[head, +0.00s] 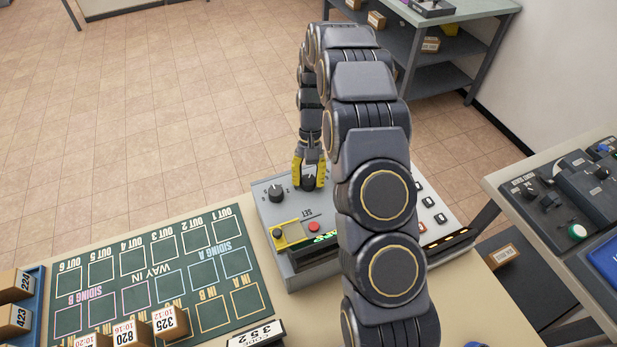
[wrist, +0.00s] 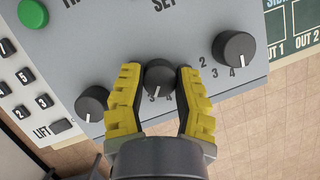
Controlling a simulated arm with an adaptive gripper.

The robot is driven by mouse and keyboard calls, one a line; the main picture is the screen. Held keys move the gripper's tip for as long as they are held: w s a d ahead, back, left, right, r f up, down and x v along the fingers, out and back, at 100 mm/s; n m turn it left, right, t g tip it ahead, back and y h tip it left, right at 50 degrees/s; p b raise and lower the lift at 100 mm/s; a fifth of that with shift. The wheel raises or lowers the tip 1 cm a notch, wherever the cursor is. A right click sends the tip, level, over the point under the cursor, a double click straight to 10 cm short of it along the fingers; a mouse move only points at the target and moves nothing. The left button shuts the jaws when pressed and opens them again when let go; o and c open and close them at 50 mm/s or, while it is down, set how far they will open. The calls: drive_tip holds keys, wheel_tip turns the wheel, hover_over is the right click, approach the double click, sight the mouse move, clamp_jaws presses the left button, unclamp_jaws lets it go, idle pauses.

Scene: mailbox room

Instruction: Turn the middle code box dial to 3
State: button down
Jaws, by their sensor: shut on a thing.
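The grey code box (head: 268,225) stands on the table, with dark round dials along its far edge. My gripper (head: 310,182) reaches down over it, its yellow fingers shut on the middle dial (wrist: 158,77). In the wrist view the fingers (wrist: 154,90) grip this dial from both sides. Its white pointer line points down towards the printed 3 and 4; exactly which it meets is hard to tell. Another dial (wrist: 236,47) stands to the right, its line towards the lower right near 4. A third dial (wrist: 93,103) stands to the left. My arm covers part of the box in the head view.
A yellow-framed part (head: 290,233) and a red button (head: 314,227) sit on the box. A green board (head: 150,270) lies to the left with small numbered boxes (head: 130,334). A code placard (head: 256,335) reads 352. A side console (head: 560,200) stands at right.

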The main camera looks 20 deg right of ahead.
drive_tip(key=shift+f, duration=0.1)
drive_tip(key=c, duration=0.6)
unclamp_jaws()
drive_tip(key=shift+c, duration=0.2)
drive_tip(key=v, duration=1.2)
